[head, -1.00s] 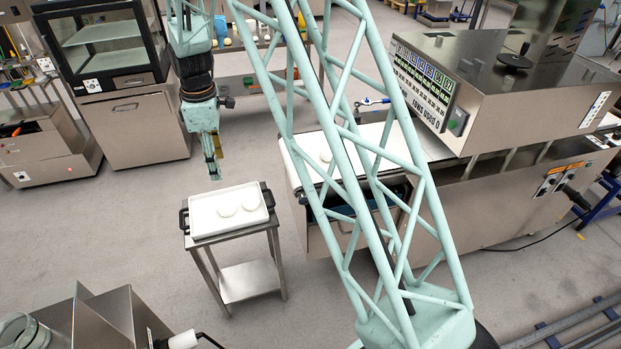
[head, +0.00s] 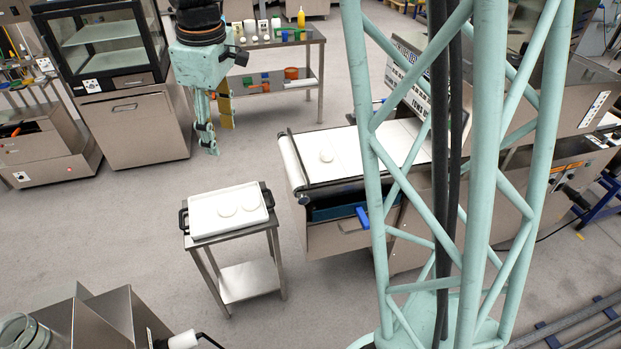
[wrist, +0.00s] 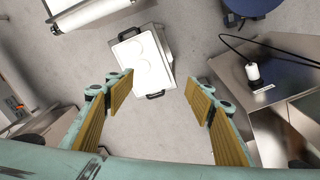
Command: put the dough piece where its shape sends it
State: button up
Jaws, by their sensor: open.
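A round pale dough piece (head: 326,156) lies on the white belt (head: 345,153) of the machine at the centre right. Two more round dough pieces (head: 238,207) lie in a white tray (head: 205,226) with black handles on a small steel stand. The tray also shows in the wrist view (wrist: 160,88), beyond the left fingers. My gripper (head: 214,150) hangs above the floor, behind and above the tray in the head view. In the wrist view my gripper (wrist: 163,82) has its fingers wide apart with nothing between them.
A glass-fronted cabinet (head: 100,45) stands at the back left. A steel table (head: 285,42) with bottles and small items is behind. Steel equipment (head: 95,325) is at the front left. Open floor lies around the stand.

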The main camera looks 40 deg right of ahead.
jog(key=s+r+m, duration=0.3)
jog(key=s+r, duration=0.5)
jog(key=s, duration=0.3)
jog(key=s+r+m+t, duration=0.1)
jog(key=s+r+m, duration=0.1)
jog(key=s, duration=1.1)
jog(key=s+r+m+t, duration=0.1)
jog(key=s+r+m, duration=0.1)
jog(key=s, duration=1.2)
jog(key=shift+s+a+r+m, duration=0.15)
jog(key=shift+r+m, duration=0.2)
jog(key=shift+m, duration=0.55)
